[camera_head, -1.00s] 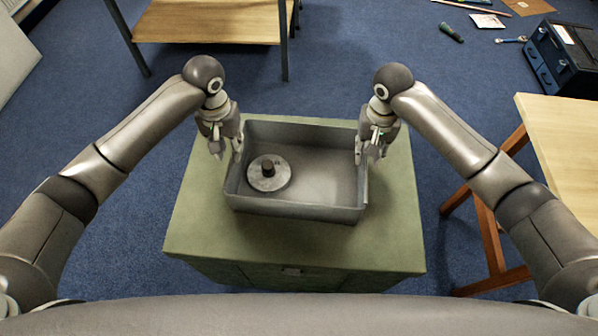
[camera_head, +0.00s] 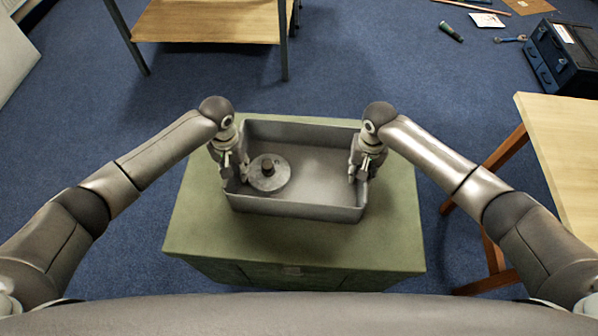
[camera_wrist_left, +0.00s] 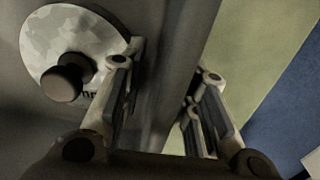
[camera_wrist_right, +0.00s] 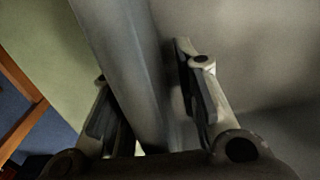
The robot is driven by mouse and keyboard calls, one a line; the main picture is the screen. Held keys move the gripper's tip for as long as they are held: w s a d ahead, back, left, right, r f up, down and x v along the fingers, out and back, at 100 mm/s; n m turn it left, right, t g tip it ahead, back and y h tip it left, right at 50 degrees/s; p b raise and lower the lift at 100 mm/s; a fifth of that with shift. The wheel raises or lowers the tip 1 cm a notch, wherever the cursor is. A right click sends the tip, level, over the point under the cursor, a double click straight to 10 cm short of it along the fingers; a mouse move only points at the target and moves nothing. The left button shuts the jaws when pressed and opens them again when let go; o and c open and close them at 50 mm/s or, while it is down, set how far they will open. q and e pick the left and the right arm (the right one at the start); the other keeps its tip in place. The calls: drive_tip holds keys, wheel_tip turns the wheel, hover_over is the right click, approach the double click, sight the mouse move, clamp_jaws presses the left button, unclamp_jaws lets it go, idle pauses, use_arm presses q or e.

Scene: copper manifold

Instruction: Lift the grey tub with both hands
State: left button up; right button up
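The grey tub (camera_head: 300,208) stands on the green cabinet top. A round metal disc with a dark knob (camera_head: 268,176) lies inside it at the left; it also shows in the left wrist view (camera_wrist_left: 75,50). My left gripper (camera_head: 234,172) is at the tub's left wall, one finger inside and one outside. In the left wrist view its fingers are spread, with the wall between them. My right gripper (camera_head: 358,170) straddles the right wall the same way. In the right wrist view the wall (camera_wrist_right: 125,65) runs between its parted fingers. Contact with the walls is unclear.
The green cabinet (camera_head: 300,243) has bare top in front of the tub. A wooden table (camera_head: 565,145) is at the right and another (camera_head: 210,25) behind. A dark toolbox (camera_head: 563,60) and scattered tools lie on the blue floor.

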use_arm(q)
clamp_jaws()
use_arm(e)
clamp_jaws()
use_arm(q)
drive_tip(key=shift+w+r, duration=0.1)
drive_tip(key=shift+r, duration=0.1)
use_arm(e)
drive_tip(key=shift+w+r, duration=0.1)
drive_tip(key=shift+r, duration=0.05)
